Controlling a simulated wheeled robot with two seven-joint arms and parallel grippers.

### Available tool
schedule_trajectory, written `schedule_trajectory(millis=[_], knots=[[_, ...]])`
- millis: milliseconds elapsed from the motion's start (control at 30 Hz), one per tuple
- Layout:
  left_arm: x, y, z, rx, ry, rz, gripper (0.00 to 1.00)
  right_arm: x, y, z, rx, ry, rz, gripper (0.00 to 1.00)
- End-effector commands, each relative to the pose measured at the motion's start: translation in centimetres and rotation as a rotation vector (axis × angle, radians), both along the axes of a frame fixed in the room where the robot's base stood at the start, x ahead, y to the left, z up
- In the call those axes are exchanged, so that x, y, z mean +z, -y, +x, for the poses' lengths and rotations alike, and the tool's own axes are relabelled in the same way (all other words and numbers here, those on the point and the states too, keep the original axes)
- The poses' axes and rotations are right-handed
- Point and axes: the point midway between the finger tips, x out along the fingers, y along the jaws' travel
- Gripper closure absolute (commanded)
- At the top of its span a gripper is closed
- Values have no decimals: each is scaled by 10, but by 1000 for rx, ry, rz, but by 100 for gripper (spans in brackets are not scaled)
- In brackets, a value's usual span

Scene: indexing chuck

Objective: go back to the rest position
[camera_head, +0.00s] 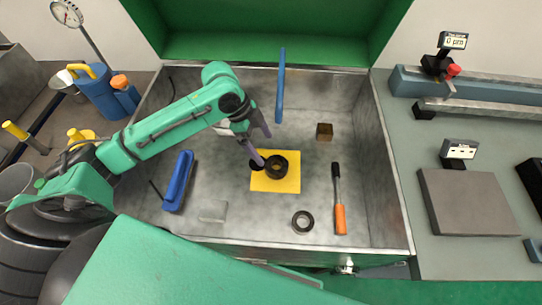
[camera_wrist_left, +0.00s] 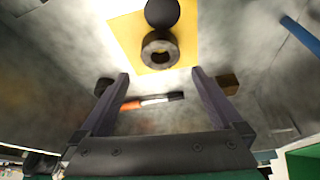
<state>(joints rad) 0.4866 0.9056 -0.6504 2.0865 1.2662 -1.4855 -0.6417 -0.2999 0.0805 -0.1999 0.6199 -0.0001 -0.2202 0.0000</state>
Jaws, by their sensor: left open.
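My left gripper (camera_head: 262,146) reaches in from the left over a grey metal tray (camera_head: 222,235), its two purple-grey fingers apart. In the left wrist view the open gripper (camera_wrist_left: 160,78) has nothing between its fingertips. A yellow square (camera_head: 289,184) lies on the tray floor just beyond the fingers. A dark ring-shaped part (camera_head: 277,167) sits on it, also seen in the wrist view (camera_wrist_left: 160,50). A black round knob (camera_wrist_left: 162,13) is beside the ring, partly hidden by a finger in the head view. My right gripper is not in view.
In the tray are a blue-handled tool (camera_head: 179,181), a blue bar (camera_head: 281,85), a brown block (camera_head: 324,132), a loose dark ring (camera_head: 303,222) and an orange-handled screwdriver (camera_head: 339,210). Raised tray walls surround them. A bench with gauges (camera_head: 460,150) stands right.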

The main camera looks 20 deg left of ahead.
Motion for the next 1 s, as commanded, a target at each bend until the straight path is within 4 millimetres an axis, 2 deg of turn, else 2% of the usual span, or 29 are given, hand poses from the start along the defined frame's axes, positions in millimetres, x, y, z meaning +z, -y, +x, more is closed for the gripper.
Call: schedule_trajectory(millis=[100, 200, 667, 767, 900, 1000], knots=[[18, -8, 0, 0, 0, 0, 0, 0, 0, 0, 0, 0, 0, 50], [25, -10, -1, 0, -1, -1, 0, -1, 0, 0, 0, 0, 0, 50], [25, -10, -1, 0, -2, -1, 0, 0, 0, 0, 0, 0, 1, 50], [37, -10, -1, 1, -1, -1, 0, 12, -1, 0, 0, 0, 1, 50], [71, -10, -1, 1, -1, -1, 0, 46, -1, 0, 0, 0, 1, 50], [89, -10, -1, 0, -2, -1, 0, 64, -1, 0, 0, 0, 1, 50]])
